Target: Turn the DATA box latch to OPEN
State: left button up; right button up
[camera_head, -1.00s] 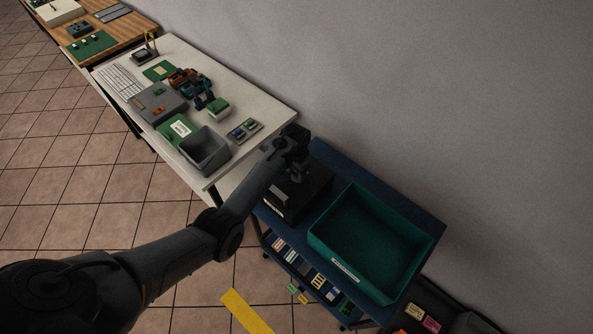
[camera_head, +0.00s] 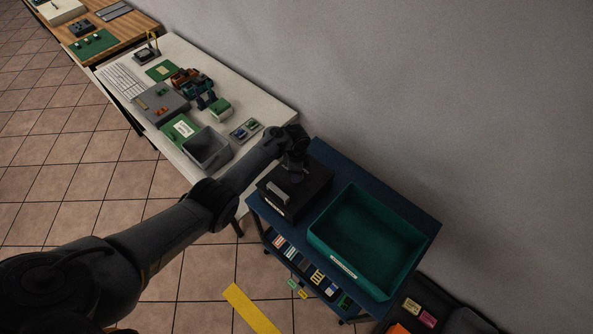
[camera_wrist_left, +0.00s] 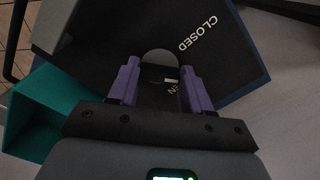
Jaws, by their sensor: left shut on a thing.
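The black box (camera_head: 312,192) sits on the blue cart, below my left gripper (camera_head: 292,170) in the head view. How far the latch is turned is hard to tell. My right gripper is out of view.
A teal bin (camera_head: 417,232) stands beside the box on the blue cart (camera_head: 390,200). A white table (camera_head: 265,110) with a grey bin (camera_head: 207,148) and boards stands to the left. The wall is close behind the cart.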

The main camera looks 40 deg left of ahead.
pick_arm(q)
jog(key=m, duration=0.3)
jog(key=shift+m+b, duration=0.35)
jog(key=shift+m, duration=0.05)
jog(key=shift+w+m+b, duration=0.1)
jog(key=shift+m+b, duration=0.4)
jog(key=shift+m, duration=1.1)
jog(key=o, duration=1.1)
jog(key=shift+c, duration=0.2)
jog(key=shift+r, duration=0.1)
notch_tip(320, 180, up, 11)
jog(key=p, duration=0.4)
jog(key=shift+f, duration=0.2)
